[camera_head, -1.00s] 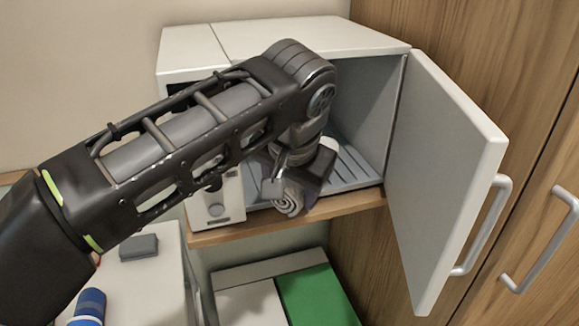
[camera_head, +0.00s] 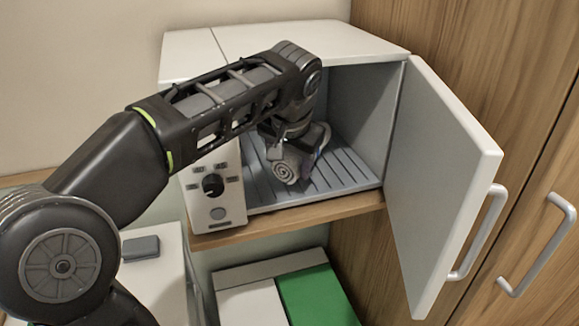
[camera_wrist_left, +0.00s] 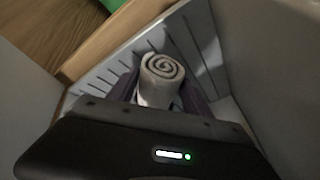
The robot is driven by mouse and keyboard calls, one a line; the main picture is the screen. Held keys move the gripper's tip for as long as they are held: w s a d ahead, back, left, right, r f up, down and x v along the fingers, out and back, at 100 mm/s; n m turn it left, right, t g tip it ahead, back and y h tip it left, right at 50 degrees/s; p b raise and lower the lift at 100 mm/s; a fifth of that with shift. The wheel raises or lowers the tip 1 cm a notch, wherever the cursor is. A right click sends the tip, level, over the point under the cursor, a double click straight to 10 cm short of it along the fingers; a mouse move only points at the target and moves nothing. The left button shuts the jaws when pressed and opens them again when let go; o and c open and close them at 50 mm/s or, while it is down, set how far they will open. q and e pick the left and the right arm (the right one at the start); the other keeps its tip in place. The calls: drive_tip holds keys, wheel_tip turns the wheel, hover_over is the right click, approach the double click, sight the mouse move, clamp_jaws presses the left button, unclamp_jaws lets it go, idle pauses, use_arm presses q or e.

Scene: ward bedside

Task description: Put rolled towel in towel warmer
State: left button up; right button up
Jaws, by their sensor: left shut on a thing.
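The rolled towel (camera_head: 285,172) is a grey-white roll with its spiral end facing me. My left gripper (camera_head: 290,150) is shut on it, inside the open towel warmer (camera_head: 345,40), just above the slatted floor (camera_head: 345,170). I cannot tell whether the towel touches the floor. In the left wrist view, the towel (camera_wrist_left: 160,80) sits between the two fingers (camera_wrist_left: 165,95), with its spiral end showing. The warmer's door (camera_head: 440,180) stands wide open to the right. My right gripper is not in view.
The warmer stands on a wooden shelf (camera_head: 290,219), its control panel (camera_head: 214,190) at the left front. A wooden cabinet with a handle (camera_head: 535,245) is at the right. Below are a green and white box (camera_head: 315,295) and a small grey object (camera_head: 140,248) on a white surface.

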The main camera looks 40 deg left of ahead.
use_arm(q)
drive_tip(key=shift+f, duration=1)
drive_tip(key=shift+f, duration=0.2)
drive_tip(key=o, duration=1.4)
drive_tip(key=shift+r, duration=0.1)
drive_tip(key=shift+o, duration=0.2)
drive_tip(key=shift+r, duration=0.1)
drive_tip(key=shift+v, duration=3.8)
